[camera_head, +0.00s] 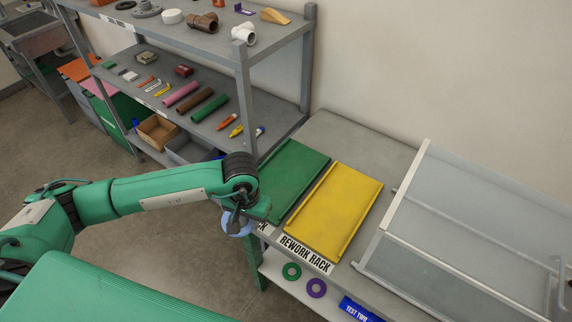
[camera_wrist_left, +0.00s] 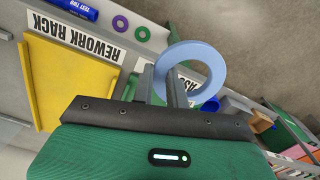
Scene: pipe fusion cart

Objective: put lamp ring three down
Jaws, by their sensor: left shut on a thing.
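A pale blue ring (camera_wrist_left: 190,48) is held in my left gripper (camera_wrist_left: 162,88), which is shut on its rim. In the head view, the ring (camera_head: 230,228) hangs under my left gripper (camera_head: 245,210), just left of the rework bench's front edge. It looks clear of any surface. A green ring (camera_head: 285,267) and a purple ring (camera_head: 309,287) lie apart on the bench's lower shelf; the green ring (camera_wrist_left: 137,34) and purple ring (camera_wrist_left: 114,24) also show in the left wrist view. No number shows on any ring. My right gripper is out of view.
A green tray (camera_head: 293,175) and a yellow tray (camera_head: 335,210) lie side by side on the bench. A clear-panelled frame (camera_head: 470,230) stands to their right. A grey shelf rack (camera_head: 243,110) with pipes and fittings stands behind my arm. A blue "TEST TWO" item (camera_head: 360,310) is low in front.

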